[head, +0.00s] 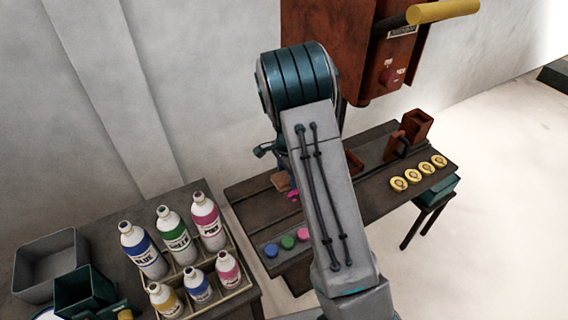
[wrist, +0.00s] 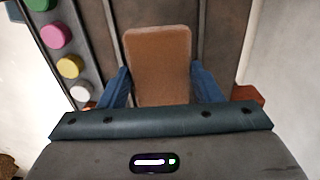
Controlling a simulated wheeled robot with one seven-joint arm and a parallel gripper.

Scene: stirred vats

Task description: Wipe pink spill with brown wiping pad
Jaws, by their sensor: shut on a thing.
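The brown wiping pad (wrist: 158,52) is between the two blue fingers of my gripper (wrist: 161,84) in the wrist view, and the gripper is shut on it. In the head view the pad (head: 281,182) shows low over the dark bench, just left of my arm. A small bright pink patch (head: 293,195), likely the pink spill, shows on the bench right beside the pad. My arm hides part of that area. No pink spill shows around the pad in the wrist view. I cannot tell whether the pad touches the bench.
The dark bench (head: 250,197) carries a row of coloured knobs (head: 288,242), several yellow discs (head: 412,176) and a red-brown box (head: 415,126). A rust-red machine (head: 362,70) stands behind. At left, a crate (head: 241,290) holds several bottles, near a grey bin (head: 48,262).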

